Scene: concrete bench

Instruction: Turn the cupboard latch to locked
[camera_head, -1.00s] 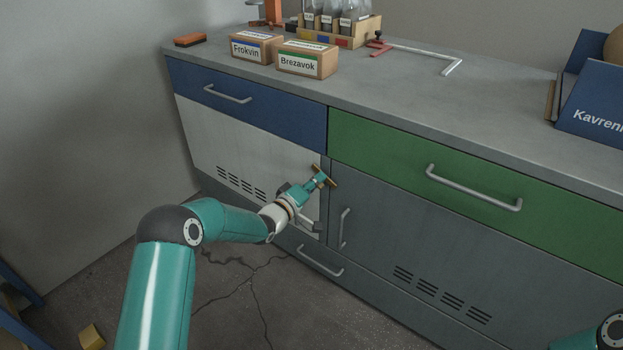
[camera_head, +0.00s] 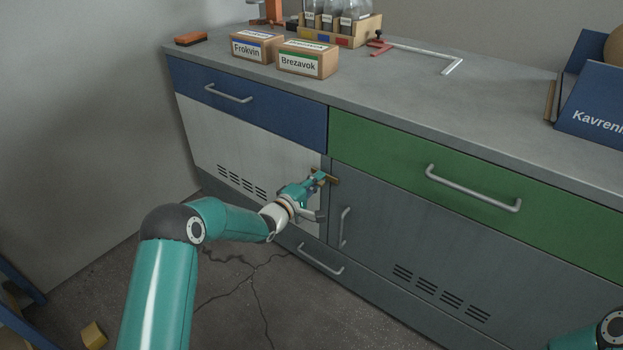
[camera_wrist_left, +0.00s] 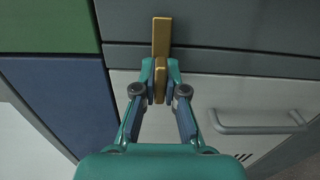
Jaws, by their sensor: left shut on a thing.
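In the left wrist view the latch (camera_wrist_left: 162,36) runs straight between my fingers and reaches across the seam onto the grey door. My left gripper (camera_head: 318,179) is shut on the latch; in the left wrist view its two fingertips (camera_wrist_left: 160,82) press on either side of the bar. My right gripper is out of view.
The blue drawer (camera_head: 245,105) and green drawer (camera_head: 480,195) are shut above the doors. A grey door handle (camera_head: 344,228) stands out right of my left wrist. Boxes, including the Brezavok box (camera_head: 307,62), stand on the bench top (camera_head: 420,100). The cracked floor in front is mostly clear.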

